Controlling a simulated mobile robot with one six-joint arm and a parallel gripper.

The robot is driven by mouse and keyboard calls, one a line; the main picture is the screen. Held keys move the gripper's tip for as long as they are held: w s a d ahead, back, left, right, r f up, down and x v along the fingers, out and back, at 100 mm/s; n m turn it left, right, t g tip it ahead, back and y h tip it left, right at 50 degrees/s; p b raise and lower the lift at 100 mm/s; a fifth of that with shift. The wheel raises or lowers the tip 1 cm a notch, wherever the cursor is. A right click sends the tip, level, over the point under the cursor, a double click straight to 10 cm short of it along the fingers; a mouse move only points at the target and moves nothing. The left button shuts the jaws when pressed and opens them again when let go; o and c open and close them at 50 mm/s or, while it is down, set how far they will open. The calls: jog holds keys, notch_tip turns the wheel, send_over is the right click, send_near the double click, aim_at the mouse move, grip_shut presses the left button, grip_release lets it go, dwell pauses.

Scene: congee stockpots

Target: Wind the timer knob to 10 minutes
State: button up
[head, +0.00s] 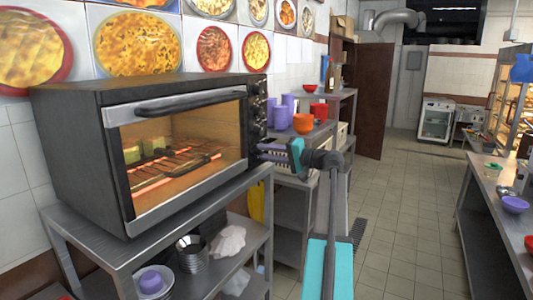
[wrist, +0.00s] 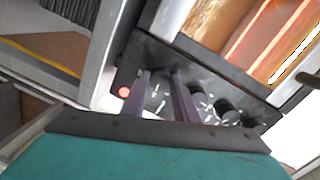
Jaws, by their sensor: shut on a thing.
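The black toaster oven (head: 75,140) stands at the left in the head view, its door shut and its heating bars glowing. Its knobs sit on a dark panel at the right of the front. My gripper (head: 268,150) reaches that panel's lower end from the right. In the wrist view my gripper (wrist: 162,92) has its two purple-grey fingers shut on a dark knob (wrist: 157,95), the one nearest a lit red lamp (wrist: 124,92); it appears to be the timer knob. The fingers partly hide the knob and its white dial marks, so its setting cannot be read.
Other knobs (wrist: 228,110) sit in a row beside the held one. The oven stands on a metal shelf unit (head: 130,252). Purple and orange containers (head: 303,123) stand on a counter behind my gripper. The tiled floor (head: 405,200) is clear to the right.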

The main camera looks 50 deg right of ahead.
dwell(0.3)
jog(key=o, duration=1.1)
jog(key=shift+c, duration=0.2)
jog(key=shift+s, duration=0.1)
jog(key=b+v, duration=0.2)
jog(key=v, duration=1.1)
jog(key=shift+s+d+b, duration=0.15)
jog(key=shift+s+b, duration=0.2)
jog(key=shift+b, duration=0.05)
